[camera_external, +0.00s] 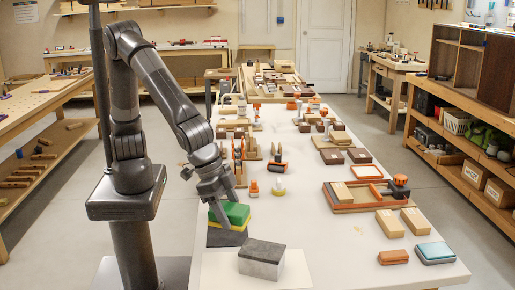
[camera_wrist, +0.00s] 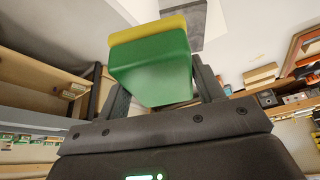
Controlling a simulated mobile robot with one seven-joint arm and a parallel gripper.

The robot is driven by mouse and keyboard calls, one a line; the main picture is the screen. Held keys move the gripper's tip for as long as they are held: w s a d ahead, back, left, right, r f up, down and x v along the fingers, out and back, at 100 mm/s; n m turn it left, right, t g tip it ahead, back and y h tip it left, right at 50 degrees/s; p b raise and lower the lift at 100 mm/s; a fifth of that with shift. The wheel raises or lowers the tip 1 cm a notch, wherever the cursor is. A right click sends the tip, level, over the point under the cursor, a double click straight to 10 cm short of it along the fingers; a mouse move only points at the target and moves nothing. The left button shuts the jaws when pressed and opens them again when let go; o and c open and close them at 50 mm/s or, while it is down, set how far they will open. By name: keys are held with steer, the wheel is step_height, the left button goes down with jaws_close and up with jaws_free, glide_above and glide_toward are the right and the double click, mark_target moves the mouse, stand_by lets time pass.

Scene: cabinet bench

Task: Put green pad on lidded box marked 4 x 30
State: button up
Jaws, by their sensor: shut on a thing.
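The green pad (camera_external: 236,212) is a thick block with a yellow layer along one side. My gripper (camera_external: 228,210) is shut on it at the near left end of the white bench. In the wrist view the green pad (camera_wrist: 150,72) sits between my two fingers (camera_wrist: 160,95). A dark grey patch (camera_external: 226,239) shows just under the pad; I cannot tell whether the pad touches it. A grey box with a darker lid (camera_external: 261,257) stands just right of the pad. Two tan boxes (camera_external: 389,223) (camera_external: 415,221) lie further right. No 4 x 30 marking is readable.
A teal pad (camera_external: 435,252) and a red-brown block (camera_external: 393,257) lie at the near right. A wooden tray with an orange-knobbed tool (camera_external: 372,194) is behind the tan boxes. Clamps and blocks crowd the bench's far part. The near middle is clear.

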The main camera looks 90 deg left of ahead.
steer(key=shift+s+d+r, duration=0.25)
steer(key=shift+s+d, duration=0.15)
steer(key=shift+s, duration=0.2)
steer(key=shift+s+d+r, duration=0.2)
steer(key=shift+s+d, duration=0.15)
steer(key=shift+s, duration=0.2)
glide_above(268, 250)
steer(key=s, duration=0.2)
steer(key=f, duration=0.6)
steer(key=shift+w+a+f, duration=0.25)
steer(key=shift+a+f, duration=0.1)
steer(key=shift+f, duration=2.05)
steer(key=shift+f, duration=0.1)
steer(key=o, duration=1)
steer(key=v, duration=1.2)
steer(key=shift+a, duration=0.15)
